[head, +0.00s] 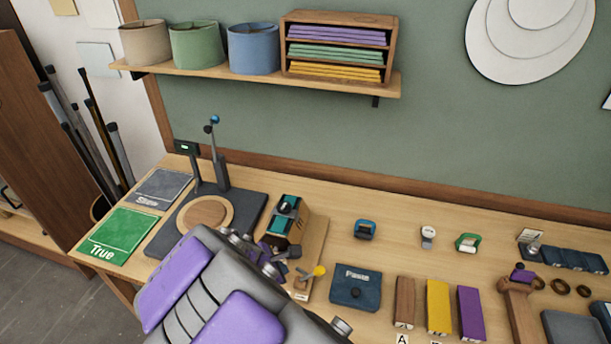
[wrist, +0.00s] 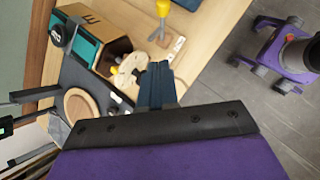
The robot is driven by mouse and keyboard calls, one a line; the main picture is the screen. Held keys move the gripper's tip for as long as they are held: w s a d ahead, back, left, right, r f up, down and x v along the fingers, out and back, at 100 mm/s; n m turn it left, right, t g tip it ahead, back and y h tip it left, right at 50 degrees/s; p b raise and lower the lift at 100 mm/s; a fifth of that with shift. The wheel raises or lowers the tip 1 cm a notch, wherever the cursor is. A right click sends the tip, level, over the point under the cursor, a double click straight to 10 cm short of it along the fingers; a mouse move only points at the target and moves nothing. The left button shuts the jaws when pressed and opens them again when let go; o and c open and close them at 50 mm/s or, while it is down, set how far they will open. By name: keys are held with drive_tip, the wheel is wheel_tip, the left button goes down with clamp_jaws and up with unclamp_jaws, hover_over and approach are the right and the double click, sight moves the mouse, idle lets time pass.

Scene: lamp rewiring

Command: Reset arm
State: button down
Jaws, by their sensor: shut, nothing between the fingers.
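My gripper (wrist: 157,72) is shut and empty in the wrist view, its dark fingers together. It is over the bench beside a wooden holder with teal and black parts (wrist: 95,45). A pale piece with a yellow part (wrist: 128,70) lies close to the fingertips; I cannot tell whether they touch. In the head view my purple and grey arm reaches up from the bottom over the bench (head: 375,215) and hides part of its front. The same holder (head: 287,222) stands just beyond my arm's end.
A dark base with a round wooden disc (head: 206,213) and upright lever stands left of the holder. A yellow-headed tool (head: 319,271), a blue "Paste" pouch (head: 356,288) and coloured blocks (head: 438,306) lie to the right. A green "True" mat (head: 120,236) is at left. A shelf (head: 255,80) hangs above.

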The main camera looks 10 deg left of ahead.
drive_tip(key=s+d+r+m+g+h+b, duration=0.1)
drive_tip(key=s+d+r+m+g+b, duration=0.15)
drive_tip(key=d+m, duration=0.7)
drive_tip(key=s+d+r+m+g+b, duration=0.2)
drive_tip(key=s+d+m+b, duration=0.15)
drive_tip(key=d, duration=1.05)
drive_tip(key=s+d+m+g+y+b, duration=0.1)
drive_tip(key=s+d+m+y+b, duration=0.1)
drive_tip(key=s+m, duration=0.4)
drive_tip(key=s+d+f+m+g+y+b, duration=0.1)
drive_tip(key=s+m, duration=0.4)
drive_tip(key=s, duration=0.8)
drive_tip(key=shift+s+d+f+m+g+y+b, duration=0.15)
drive_tip(key=shift+d+f+m+g+y+b, duration=0.35)
drive_tip(key=shift+d, duration=0.75)
drive_tip(key=shift+r, duration=0.25)
